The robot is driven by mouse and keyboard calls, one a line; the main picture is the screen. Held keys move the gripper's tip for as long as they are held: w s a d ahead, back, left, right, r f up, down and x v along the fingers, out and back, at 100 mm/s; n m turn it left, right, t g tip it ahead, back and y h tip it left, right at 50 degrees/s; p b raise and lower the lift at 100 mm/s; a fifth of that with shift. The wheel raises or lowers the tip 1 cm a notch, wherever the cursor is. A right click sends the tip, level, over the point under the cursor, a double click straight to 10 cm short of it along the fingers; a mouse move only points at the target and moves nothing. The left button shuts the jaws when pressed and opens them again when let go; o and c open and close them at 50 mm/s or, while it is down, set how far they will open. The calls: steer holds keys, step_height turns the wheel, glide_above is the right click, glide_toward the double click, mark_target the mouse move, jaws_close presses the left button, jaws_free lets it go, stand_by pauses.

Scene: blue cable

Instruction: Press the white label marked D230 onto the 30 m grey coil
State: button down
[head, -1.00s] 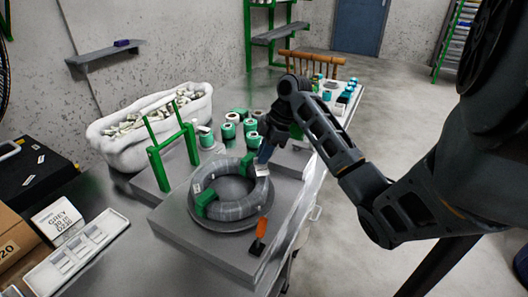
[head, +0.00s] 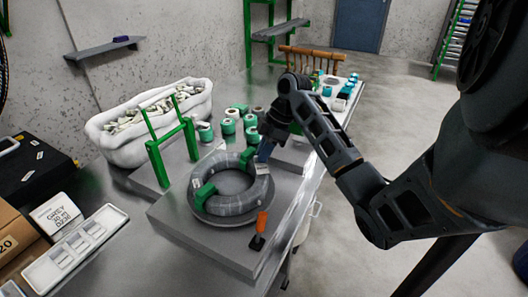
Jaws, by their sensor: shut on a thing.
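The grey coil (head: 232,208) lies flat on a round dark base on a grey slab, with green ties (head: 204,194) around it. My gripper (head: 264,153) is at the coil's far right side, pointing down. It is shut on a small white label (head: 262,169), which shows at the fingertips against the coil's upper right. I cannot tell whether the label touches the coil, and its print is too small to read. Another small pale patch (head: 196,182) shows on the coil's left. A white card (head: 56,216) reading GREY 30 m D230 stands at the left.
A green frame (head: 172,142) stands behind the coil, beside a white bin (head: 128,150) of pale pieces. Several green and white spools (head: 228,126) stand behind. An orange-handled tool (head: 260,228) is at the slab's front right. A white tray (head: 82,248) lies at left.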

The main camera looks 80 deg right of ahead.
steer(key=shift+f+b, duration=0.35)
steer(key=shift+f, duration=0.25)
stand_by(1.5)
steer(key=c, duration=1.5)
jaws_free()
steer(key=o, duration=0.5)
steer(key=shift+r, duration=0.1)
steer(key=shift+r+p, duration=2.8)
steer(key=shift+r, duration=0.7)
